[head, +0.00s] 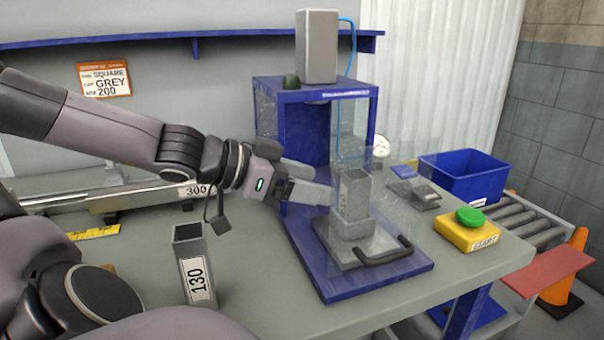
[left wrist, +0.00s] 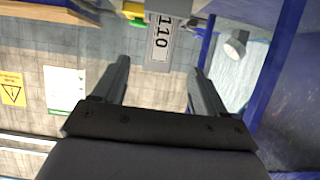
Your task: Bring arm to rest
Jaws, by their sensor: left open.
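My left gripper (head: 312,180) reaches in from the left with its fingers pointing at the blue press. It is open, and nothing shows between its fingers in the left wrist view (left wrist: 160,75). A grey square tube (head: 355,194) stands upright in the press's metal fixture, just right of the fingertips. In the left wrist view a tube labelled 110 (left wrist: 163,45) lies beyond the fingertips; they look apart from it. My right gripper is not in view.
The blue press (head: 315,90) has clear panels and a black handle (head: 385,252). A tube labelled 130 (head: 193,262) stands on the left tabletop. At right are a yellow start box (head: 469,236), a blue bin (head: 463,180), rollers (head: 535,225) and an orange cone (head: 575,265).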

